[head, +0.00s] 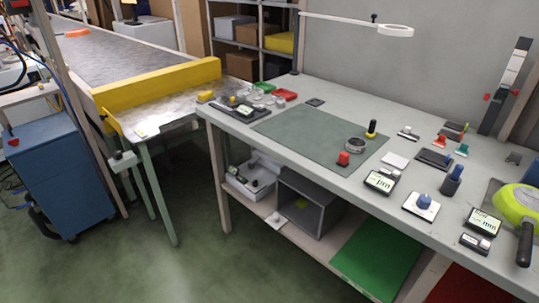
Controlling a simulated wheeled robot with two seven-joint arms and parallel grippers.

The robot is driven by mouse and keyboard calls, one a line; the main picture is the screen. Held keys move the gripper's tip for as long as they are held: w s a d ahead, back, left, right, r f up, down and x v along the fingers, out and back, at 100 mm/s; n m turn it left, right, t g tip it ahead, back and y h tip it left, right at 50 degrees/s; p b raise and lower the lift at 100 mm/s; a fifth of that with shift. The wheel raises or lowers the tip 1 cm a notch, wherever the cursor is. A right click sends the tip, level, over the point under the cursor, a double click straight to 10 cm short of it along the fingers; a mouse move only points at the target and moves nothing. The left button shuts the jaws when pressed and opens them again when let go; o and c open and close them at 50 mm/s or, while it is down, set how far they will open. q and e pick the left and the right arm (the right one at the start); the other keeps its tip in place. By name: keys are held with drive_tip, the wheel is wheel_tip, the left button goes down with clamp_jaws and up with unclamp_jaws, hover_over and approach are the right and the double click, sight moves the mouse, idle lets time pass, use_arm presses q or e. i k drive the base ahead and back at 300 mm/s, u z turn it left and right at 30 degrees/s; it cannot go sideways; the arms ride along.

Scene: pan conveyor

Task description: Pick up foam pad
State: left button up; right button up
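I cannot tell for sure which item is the foam pad. Flat pad-like items lie on the grey workbench (300,88): a small dark square (315,102) at the back edge, a white square (395,160) right of the green mat, and a dark rectangle (434,158) farther right with something on it. The large green mat (305,133) lies flat on the bench. Neither of my grippers is in view.
On the mat are a metal ring (356,145), a red item (343,159) and a yellow-black item (371,129). A conveyor (125,57) with a yellow barrier (155,85) stands left.

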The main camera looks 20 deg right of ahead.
sight(344, 157)
drive_tip(key=u, duration=0.6)
drive_tip(key=i, duration=1.05)
drive_tip(key=z, duration=1.1)
